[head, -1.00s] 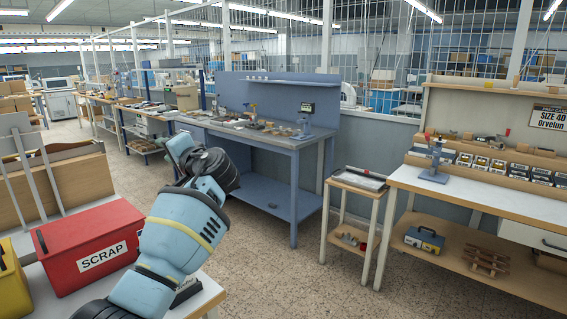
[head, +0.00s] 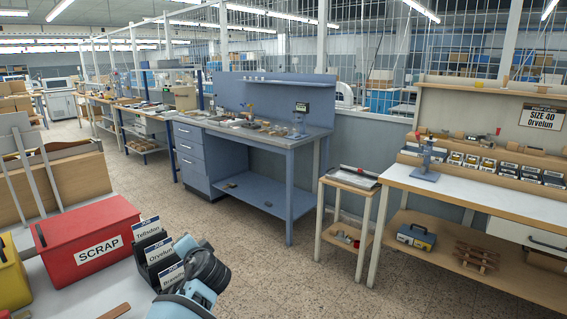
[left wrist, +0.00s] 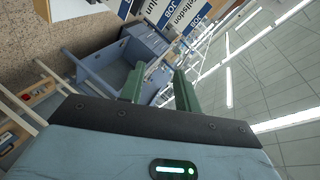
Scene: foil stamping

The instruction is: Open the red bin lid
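The red bin (head: 85,245) labelled SCRAP stands on a white table at the lower left of the head view. Its red lid (head: 82,220) looks closed. My arm is to the right of the bin in the head view, apart from it, and its fingers do not show there. In the left wrist view my left gripper (left wrist: 159,75) has its two green fingers apart with nothing between them. The bin is not in the left wrist view. My right gripper is in neither view.
Job card holders (head: 157,252) stand on the table right of the bin, close to my arm. A yellow bin (head: 11,277) is left of the red one. Grey upright panels (head: 28,165) rise behind. A blue workbench (head: 285,142) stands across open floor.

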